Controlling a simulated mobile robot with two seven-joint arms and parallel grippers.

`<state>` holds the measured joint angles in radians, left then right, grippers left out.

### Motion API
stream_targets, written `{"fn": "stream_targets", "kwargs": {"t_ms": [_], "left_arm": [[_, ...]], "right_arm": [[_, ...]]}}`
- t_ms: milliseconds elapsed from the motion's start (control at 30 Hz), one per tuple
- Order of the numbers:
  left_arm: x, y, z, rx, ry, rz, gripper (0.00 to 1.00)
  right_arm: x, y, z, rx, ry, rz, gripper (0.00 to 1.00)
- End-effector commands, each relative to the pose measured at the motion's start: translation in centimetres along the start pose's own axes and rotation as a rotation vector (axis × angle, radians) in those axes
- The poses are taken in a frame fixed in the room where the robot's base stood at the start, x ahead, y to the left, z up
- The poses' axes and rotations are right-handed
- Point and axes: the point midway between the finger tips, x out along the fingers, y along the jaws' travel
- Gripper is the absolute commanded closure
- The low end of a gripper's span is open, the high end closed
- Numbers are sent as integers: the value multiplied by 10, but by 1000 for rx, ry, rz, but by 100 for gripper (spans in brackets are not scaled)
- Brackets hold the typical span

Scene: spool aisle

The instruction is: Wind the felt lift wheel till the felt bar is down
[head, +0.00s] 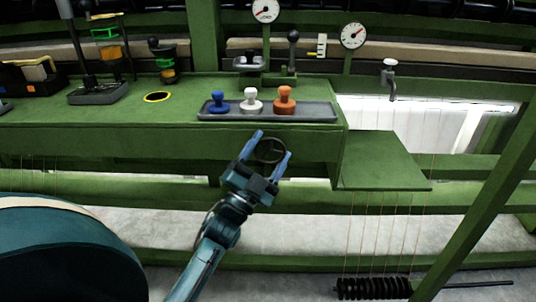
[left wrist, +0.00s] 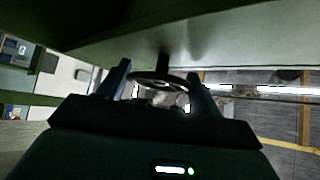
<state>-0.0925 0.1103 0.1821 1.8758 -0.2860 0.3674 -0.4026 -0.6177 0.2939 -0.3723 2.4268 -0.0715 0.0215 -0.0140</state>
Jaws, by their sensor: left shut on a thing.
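The dark round felt lift wheel (head: 270,150) is mounted on the front face of the green bench. My left gripper (head: 273,145) is shut on the wheel, with a blue finger on either side of its rim. In the left wrist view the wheel (left wrist: 152,84) shows as a dark ring between my two fingers (left wrist: 162,82), on a short stem from the green surface. I cannot tell for sure which piece is the felt bar. My right gripper is not in view.
A grey tray (head: 318,113) with blue, white and orange knobbed stamps sits on the bench above the wheel. A green side shelf (head: 382,170) juts out at right. Thin threads hang below it to a black spool rod (head: 372,289). A big dark teal drum (head: 65,255) stands lower left.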

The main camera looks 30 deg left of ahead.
Motion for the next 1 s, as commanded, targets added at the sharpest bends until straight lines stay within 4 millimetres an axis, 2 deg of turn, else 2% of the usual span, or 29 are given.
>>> {"fn": "stream_targets", "kwargs": {"t_ms": [300, 333, 567, 1000], "left_arm": [[2, -1, -1, -1, 2, -3, 58], [2, -1, -1, -1, 2, -3, 34], [1, -1, -1, 0, 2, -2, 15], [-2, 4, 5, 0, 1, 1, 14]], "right_arm": [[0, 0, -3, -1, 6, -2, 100], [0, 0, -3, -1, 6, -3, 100], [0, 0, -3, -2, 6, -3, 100], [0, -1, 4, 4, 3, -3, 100]]}}
